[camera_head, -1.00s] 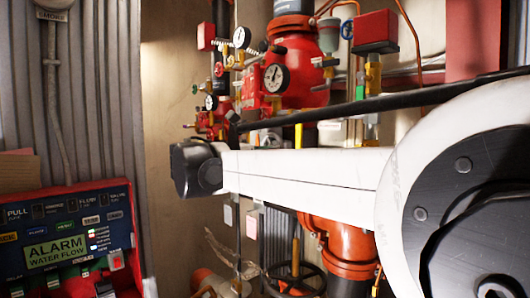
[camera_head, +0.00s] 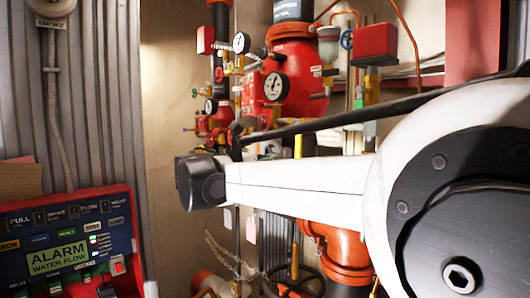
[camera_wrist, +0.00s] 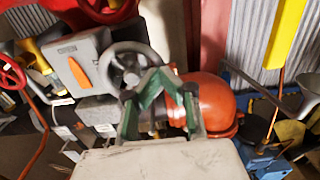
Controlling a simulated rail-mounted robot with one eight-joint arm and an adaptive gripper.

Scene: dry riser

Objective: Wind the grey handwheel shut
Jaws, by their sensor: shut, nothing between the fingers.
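A grey handwheel (camera_wrist: 131,76) shows in the wrist view, left of centre, its face towards the camera. My gripper (camera_wrist: 159,73) has green fingers that come together at the tips, shut and empty. The fingertips overlap the right side of the wheel's rim in the picture; I cannot tell whether they touch it. In the head view a dark spoked handwheel (camera_head: 292,283) is partly cut off at the bottom edge; I cannot tell whether it is the same wheel. My gripper is hidden in the head view, where my white arm crosses the middle.
A grey box with an orange lever (camera_wrist: 80,70) stands left of the wheel, with a red wheel (camera_wrist: 12,76) farther left. An orange pipe elbow (camera_wrist: 212,105) is right of my fingers. In the head view, gauges (camera_head: 276,86) and a red alarm panel (camera_head: 75,245) surround my arm.

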